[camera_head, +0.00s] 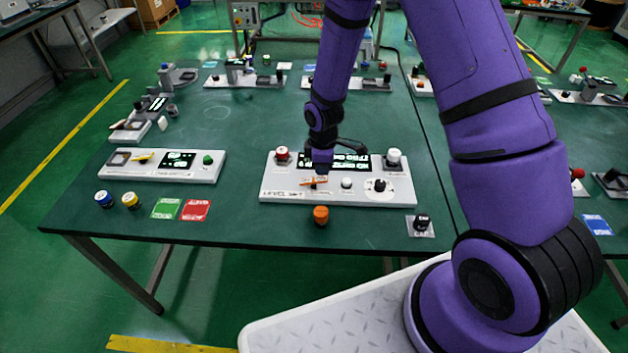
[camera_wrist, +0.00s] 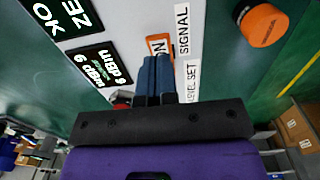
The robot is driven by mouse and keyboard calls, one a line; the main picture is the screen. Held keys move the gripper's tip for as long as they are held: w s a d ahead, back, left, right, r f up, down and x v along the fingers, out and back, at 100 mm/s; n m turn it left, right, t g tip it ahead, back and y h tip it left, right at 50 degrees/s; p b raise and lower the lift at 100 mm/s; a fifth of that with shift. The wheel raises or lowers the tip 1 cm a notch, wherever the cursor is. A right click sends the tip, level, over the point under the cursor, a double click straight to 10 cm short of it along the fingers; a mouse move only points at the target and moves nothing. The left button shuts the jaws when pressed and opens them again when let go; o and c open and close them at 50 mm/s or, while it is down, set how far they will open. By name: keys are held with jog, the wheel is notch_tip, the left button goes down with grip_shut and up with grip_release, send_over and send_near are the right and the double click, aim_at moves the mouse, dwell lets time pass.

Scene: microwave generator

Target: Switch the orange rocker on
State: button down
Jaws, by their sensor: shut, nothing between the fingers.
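The orange rocker (camera_head: 307,183) sits on the white panel (camera_head: 240,190) marked LEVEL SET, below the display and left of a white button. In the wrist view the orange rocker (camera_wrist: 158,43) shows beyond my fingertips, beside the SIGNAL label; they partly cover it. My gripper (camera_head: 320,170) is shut and empty, pointing down at the rocker. It also shows in the wrist view (camera_wrist: 155,60), with the fingertips at the rocker's near edge. I cannot tell whether they touch it, nor which way the rocker is tipped.
The panel also bears a lit display (camera_head: 350,162), a red knob (camera_head: 282,153), a white knob (camera_head: 393,156) and a black dial (camera_head: 380,185). A loose orange cap (camera_head: 321,214) lies in front. Another panel (camera_head: 195,174) stands left, with bare green table between.

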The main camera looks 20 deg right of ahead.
aim_at(322, 179)
jog(key=shift+f, duration=1.45)
dwell(0.8)
jog(key=shift+r, duration=3.5)
jog(key=shift+r, duration=0.15)
jog(key=s+d+r+m+t, duration=0.1)
jog(key=s+d+r+m, duration=0.15)
jog(key=r, duration=0.55)
jog(key=s+d+r+m+t, duration=0.1)
jog(key=s+r+m, duration=0.15)
jog(key=r, duration=0.65)
jog(key=s+d+r+m+t, duration=0.1)
jog(key=s+r+m, duration=0.15)
jog(key=r, duration=0.55)
jog(key=s+d+r+m+t, duration=0.1)
jog(key=s+r+m, duration=0.2)
jog(key=s+r, duration=0.3)
jog(key=s+d+r+m+t, duration=0.1)
jog(key=s+r+m, duration=0.2)
jog(key=s, duration=1)
notch_tip(322, 179, up, 4)
jog(key=shift+s+d+f, duration=0.2)
jog(key=shift+s+f, duration=0.05)
jog(key=shift+s, duration=0.05)
